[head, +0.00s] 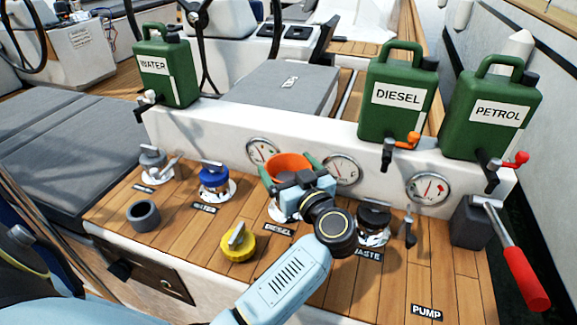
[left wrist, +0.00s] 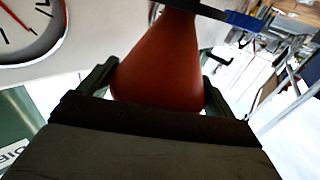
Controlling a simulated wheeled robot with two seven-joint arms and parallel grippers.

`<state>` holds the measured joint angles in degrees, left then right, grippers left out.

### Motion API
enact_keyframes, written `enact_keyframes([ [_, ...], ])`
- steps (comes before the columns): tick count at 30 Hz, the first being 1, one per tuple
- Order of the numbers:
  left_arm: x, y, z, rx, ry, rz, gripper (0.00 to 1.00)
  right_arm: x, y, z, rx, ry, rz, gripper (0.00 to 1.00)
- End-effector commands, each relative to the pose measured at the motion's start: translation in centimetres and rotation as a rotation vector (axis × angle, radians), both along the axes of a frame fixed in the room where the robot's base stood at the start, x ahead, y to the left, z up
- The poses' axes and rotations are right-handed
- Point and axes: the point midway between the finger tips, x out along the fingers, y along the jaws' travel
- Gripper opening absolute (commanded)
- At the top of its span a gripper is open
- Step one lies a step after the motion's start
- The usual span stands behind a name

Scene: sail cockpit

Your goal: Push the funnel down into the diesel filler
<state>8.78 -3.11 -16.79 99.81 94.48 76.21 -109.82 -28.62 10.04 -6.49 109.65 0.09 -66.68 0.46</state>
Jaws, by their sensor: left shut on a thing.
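The orange funnel (head: 287,163) is upright above the diesel filler (head: 281,212), behind the DIESEL label. My left gripper (head: 293,173) is shut on it, with one green finger on each side. In the left wrist view the funnel (left wrist: 163,65) fills the middle between the fingers (left wrist: 157,92). The gripper hides the funnel's lower part in the head view, so I cannot tell how far the spout is in the filler. Only a bit of the filler's pale flange shows. My right gripper is not in view.
A yellow cap (head: 238,243) lies in front. The blue WATER cap (head: 214,179) is left, the black WASTE cap (head: 374,220) right. Gauges (head: 341,169) and green cans (head: 397,95) stand behind. A red-handled pump lever (head: 522,275) is at right. A grey ring (head: 143,215) sits left.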

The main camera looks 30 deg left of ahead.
Motion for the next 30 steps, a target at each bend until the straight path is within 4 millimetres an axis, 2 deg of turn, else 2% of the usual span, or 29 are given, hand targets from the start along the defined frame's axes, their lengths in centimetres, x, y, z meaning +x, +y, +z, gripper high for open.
enact_keyframes([
  [26, 0.0, 0.0, -1.2, 0.001, -0.001, 0.0, 0.67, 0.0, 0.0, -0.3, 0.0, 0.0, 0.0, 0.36],
  [27, 0.0, 0.0, -1.2, 0.0, -0.001, 0.0, 0.92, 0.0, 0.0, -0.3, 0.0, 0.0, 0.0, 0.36],
  [29, 0.0, 0.0, -1.2, 0.0, -0.001, 0.0, 1.0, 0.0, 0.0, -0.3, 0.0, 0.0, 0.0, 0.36],
  [30, 0.0, 0.0, -1.2, 0.0, -0.001, 0.0, 1.0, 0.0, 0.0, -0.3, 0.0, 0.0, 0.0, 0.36],
])
